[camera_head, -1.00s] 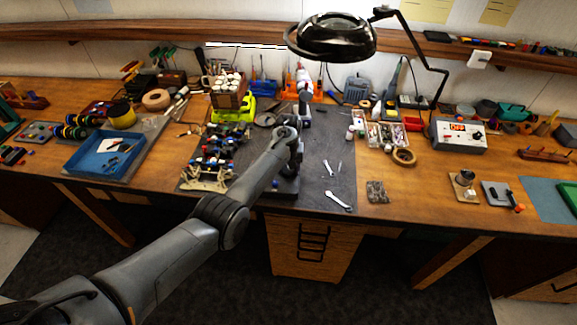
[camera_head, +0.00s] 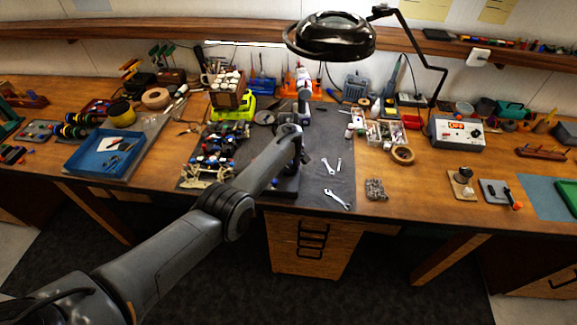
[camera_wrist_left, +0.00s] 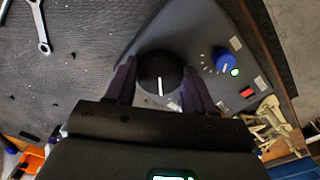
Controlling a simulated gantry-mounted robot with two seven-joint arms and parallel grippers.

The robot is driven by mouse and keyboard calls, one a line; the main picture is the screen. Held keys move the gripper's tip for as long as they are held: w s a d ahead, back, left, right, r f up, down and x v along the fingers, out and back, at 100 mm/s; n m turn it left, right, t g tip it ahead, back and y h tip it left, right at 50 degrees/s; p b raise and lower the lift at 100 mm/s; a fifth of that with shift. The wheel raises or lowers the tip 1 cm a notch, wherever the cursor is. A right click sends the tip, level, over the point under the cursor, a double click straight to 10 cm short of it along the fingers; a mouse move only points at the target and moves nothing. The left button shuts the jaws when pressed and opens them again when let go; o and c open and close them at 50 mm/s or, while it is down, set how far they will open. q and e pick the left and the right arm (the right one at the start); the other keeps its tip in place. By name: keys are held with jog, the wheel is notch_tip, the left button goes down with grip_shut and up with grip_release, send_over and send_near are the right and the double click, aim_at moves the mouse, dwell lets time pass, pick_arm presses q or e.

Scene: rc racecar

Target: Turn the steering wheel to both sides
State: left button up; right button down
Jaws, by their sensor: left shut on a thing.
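The steering wheel appears to be a round black knob (camera_wrist_left: 152,70) with a white line, on a dark control box (camera_wrist_left: 192,40) in the left wrist view. The white line points toward the bottom of that view. My left gripper (camera_wrist_left: 158,80) has its two dark fingers on either side of the knob and is shut on it. In the head view the control box (camera_head: 284,188) is at the front of the dark mat, mostly behind my left arm. The gripper fingers and knob are hidden there. My right gripper is not in view.
The box also carries a blue knob (camera_wrist_left: 224,62) and a red switch (camera_wrist_left: 247,92). The racecar chassis (camera_head: 212,150) stands left of my arm. Wrenches (camera_head: 337,199) lie right of it on the mat. A black lamp (camera_head: 330,37) hangs above the bench.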

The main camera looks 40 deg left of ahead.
aim_at(288, 168)
pick_arm(q)
jog(key=shift+f, duration=0.1)
jog(key=o, duration=1)
jog(key=shift+o, duration=0.2)
notch_tip(288, 168, up, 11)
